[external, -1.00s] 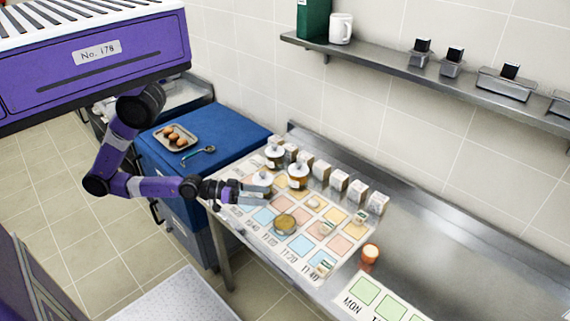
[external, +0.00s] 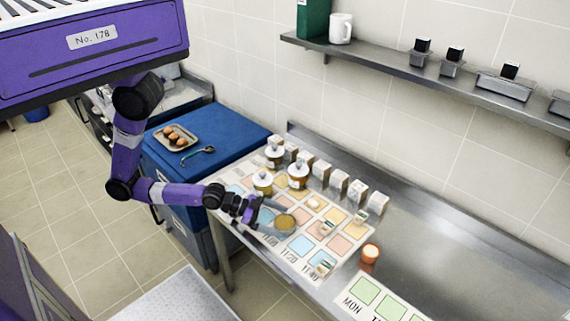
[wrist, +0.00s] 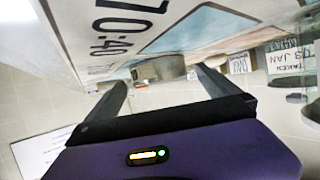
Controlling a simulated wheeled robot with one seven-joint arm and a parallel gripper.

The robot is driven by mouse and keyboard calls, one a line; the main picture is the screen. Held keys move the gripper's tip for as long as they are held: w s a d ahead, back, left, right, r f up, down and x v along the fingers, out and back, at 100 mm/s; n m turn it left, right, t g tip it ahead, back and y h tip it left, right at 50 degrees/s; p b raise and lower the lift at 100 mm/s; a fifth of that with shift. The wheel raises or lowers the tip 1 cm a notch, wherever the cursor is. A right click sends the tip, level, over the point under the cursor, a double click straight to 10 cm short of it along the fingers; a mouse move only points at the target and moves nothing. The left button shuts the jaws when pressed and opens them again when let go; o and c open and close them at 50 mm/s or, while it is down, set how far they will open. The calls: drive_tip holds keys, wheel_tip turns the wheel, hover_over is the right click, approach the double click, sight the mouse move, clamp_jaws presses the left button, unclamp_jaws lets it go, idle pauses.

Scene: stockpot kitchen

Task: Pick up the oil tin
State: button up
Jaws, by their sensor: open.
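In the wrist view my gripper (wrist: 160,78) is open, and a blurred brownish thing (wrist: 170,67) shows beyond the fingertips. Nothing is held.
White-lidded jars (external: 298,176) stand behind my gripper, with a row of white boxes (external: 339,180) along the back. An orange pot with a pale top (external: 370,253) stands right of the chart. The steel counter (external: 455,268) at the right is largely clear.

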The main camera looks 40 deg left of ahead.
sight(281, 221)
drive_tip(key=shift+w+d+f, duration=0.25)
drive_tip(key=shift+w+d, duration=0.05)
drive_tip(key=shift+d, duration=0.05)
drive_tip(key=c, duration=1.7)
drive_tip(key=shift+r, duration=0.2)
wheel_tip(281, 221, up, 20)
drive_tip(key=p, duration=0.3)
